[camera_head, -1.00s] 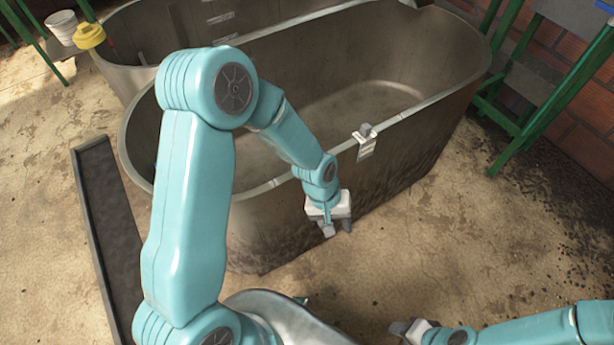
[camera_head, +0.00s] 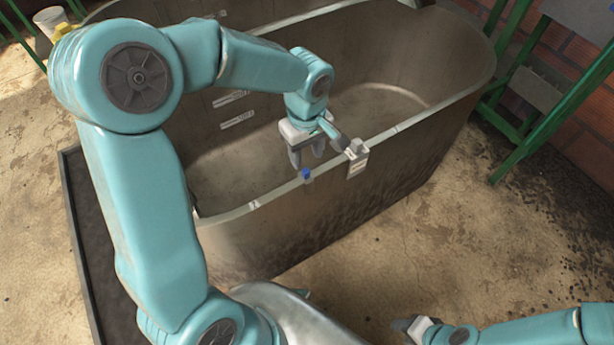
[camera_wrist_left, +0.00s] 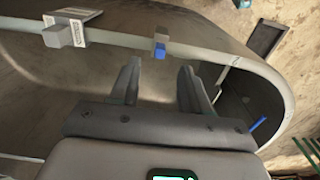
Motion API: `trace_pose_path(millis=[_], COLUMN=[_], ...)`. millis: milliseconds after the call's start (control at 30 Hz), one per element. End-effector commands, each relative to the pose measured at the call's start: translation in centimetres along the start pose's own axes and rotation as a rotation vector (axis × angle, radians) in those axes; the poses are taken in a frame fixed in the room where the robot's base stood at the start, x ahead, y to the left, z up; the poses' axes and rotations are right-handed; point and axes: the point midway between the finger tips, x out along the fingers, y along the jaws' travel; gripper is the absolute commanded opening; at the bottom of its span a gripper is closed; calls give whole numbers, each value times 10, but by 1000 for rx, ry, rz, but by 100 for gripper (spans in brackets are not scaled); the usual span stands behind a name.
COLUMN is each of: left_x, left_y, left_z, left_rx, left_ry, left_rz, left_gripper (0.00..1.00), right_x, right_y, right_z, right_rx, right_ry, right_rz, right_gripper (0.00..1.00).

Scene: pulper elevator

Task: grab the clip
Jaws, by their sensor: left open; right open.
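A small blue clip (camera_head: 306,174) sits on the near rim of the metal tub (camera_head: 330,208). A grey clip with a white tag (camera_head: 357,157) sits on the same rim, further right. My left gripper (camera_head: 307,155) is open and empty, just behind the rim near the blue clip. In the left wrist view the blue clip (camera_wrist_left: 160,47) shows beyond the gap between the open fingers (camera_wrist_left: 159,72), apart from them. The grey clip (camera_wrist_left: 65,35) is at upper left there. My right gripper (camera_head: 405,325) is at the lower edge, away from the tub.
The tub's inside is open below my left gripper. A dark tray-like strip (camera_head: 78,235) lies on the floor at left, partly behind my left arm. A green metal frame (camera_head: 545,115) stands by the brick wall at right. The floor at lower right is mostly clear.

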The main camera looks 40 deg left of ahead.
Motion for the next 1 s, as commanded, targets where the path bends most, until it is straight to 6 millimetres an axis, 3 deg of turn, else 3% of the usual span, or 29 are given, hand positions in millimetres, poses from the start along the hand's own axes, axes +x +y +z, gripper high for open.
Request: trace_pose_path(millis=[167, 433, 733, 867, 900, 1000], left_x=[14, 55, 60, 60, 60, 59], left_y=[0, 3, 5, 5, 5, 5], left_z=[-1, -4, -6, -5, -5, -5], left_rx=[0, 2, 1, 1, 2, 2], left_ry=[-2, -1, -1, -1, -1, 0], left_rz=[-2, -1, 1, 1, 1, 1], left_gripper=[47, 47, 47, 4, 0, 0], right_x=[0, 1, 1, 1, 1, 1], right_y=[0, 0, 0, 0, 0, 0], right_z=[0, 0, 0, 0, 0, 0], right_rx=[0, 0, 0, 0, 0, 0], right_ry=[0, 0, 0, 0, 0, 0], right_rz=[0, 0, 0, 0, 0, 0], right_gripper=[43, 43, 43, 43, 43, 43])
